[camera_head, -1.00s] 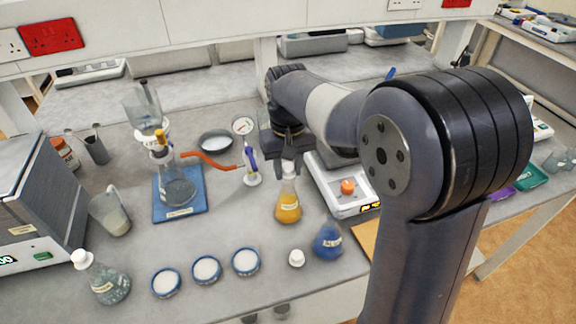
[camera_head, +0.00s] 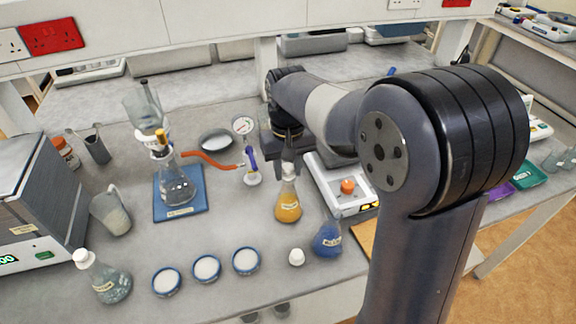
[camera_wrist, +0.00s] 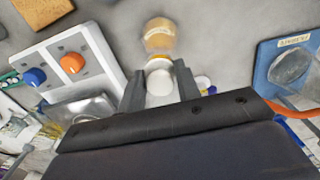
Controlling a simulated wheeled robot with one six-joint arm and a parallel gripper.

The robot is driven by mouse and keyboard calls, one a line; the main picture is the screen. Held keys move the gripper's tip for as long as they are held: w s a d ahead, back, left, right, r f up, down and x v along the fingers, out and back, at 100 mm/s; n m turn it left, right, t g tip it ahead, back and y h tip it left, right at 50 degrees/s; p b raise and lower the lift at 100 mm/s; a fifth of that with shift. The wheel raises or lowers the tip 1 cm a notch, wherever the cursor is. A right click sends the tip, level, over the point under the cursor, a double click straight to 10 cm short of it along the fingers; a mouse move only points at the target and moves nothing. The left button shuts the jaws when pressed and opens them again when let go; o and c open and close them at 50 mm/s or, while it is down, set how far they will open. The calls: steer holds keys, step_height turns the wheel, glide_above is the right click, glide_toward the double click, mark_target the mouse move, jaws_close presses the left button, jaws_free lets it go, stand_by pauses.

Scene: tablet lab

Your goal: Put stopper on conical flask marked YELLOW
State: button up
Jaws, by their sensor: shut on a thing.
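The conical flask with yellow-orange liquid (camera_head: 288,206) stands upright on the bench, with a pale label on its front. My gripper (camera_head: 288,165) points down right over its neck. In the wrist view my gripper (camera_wrist: 160,88) is shut on a white stopper (camera_wrist: 160,80) between its two dark fingers. The yellow flask's body (camera_wrist: 158,36) shows just beyond the stopper, in line with it. The fingers hide part of the neck, so I cannot tell whether the stopper is seated in it or just above.
A blue-liquid flask (camera_head: 327,240) and a loose white stopper (camera_head: 297,257) stand in front. A hotplate-like device (camera_head: 342,192) is close on the right. A blue stand base (camera_head: 180,207) with glassware is left. White dishes (camera_head: 207,269) and a stoppered flask (camera_head: 110,284) are front left.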

stand_by(0.3)
steer(key=o, duration=1.7)
steer(key=shift+o, duration=0.2)
steer(key=shift+r, duration=0.1)
steer(key=shift+r+p, duration=3.15)
steer(key=shift+r, duration=0.3)
jaws_close()
